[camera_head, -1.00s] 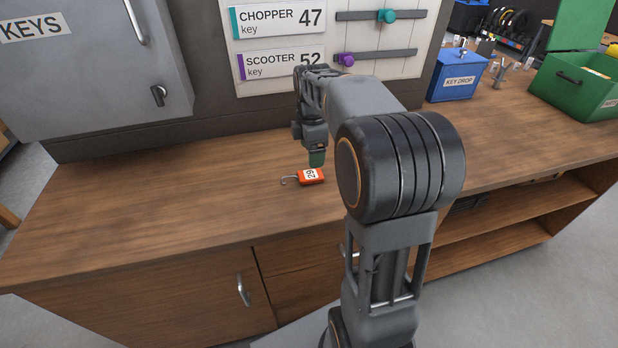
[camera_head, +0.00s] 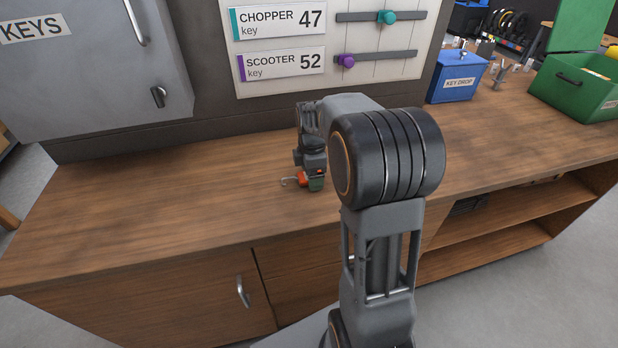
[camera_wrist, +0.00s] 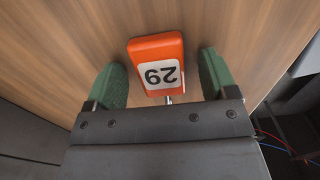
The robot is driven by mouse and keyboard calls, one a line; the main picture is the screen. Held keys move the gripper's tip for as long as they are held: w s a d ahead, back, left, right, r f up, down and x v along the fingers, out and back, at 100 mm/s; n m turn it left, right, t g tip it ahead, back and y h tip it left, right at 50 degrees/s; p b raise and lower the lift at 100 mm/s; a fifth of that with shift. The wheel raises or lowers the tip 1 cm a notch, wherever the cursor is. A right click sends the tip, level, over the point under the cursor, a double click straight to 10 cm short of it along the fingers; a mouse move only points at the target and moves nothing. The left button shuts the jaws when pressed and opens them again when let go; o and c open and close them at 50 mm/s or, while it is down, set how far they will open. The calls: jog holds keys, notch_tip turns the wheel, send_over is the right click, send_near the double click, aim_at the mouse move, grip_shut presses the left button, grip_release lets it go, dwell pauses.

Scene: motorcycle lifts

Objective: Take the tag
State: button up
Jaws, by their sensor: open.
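In the wrist view the tag (camera_wrist: 157,50) lies on the wooden counter between the two green fingers of my gripper (camera_wrist: 163,80). The fingers are open, with a gap on each side of the tag. In the head view my gripper (camera_head: 315,185) is down at the counter and hides most of the tag (camera_head: 302,179). A metal hook sticks out to the tag's left there. In the wrist view part of the metal shows below the label.
A wall board with CHOPPER 47 and SCOOTER 52 labels (camera_head: 282,65) stands behind the counter (camera_head: 150,210). A grey KEYS cabinet (camera_head: 90,70) hangs at left. A blue KEY DROP box (camera_head: 458,84) and green box (camera_head: 575,88) stand at right. The counter's left side is clear.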

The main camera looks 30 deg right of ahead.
jog(key=c, duration=1)
jog(key=shift+r, duration=0.15)
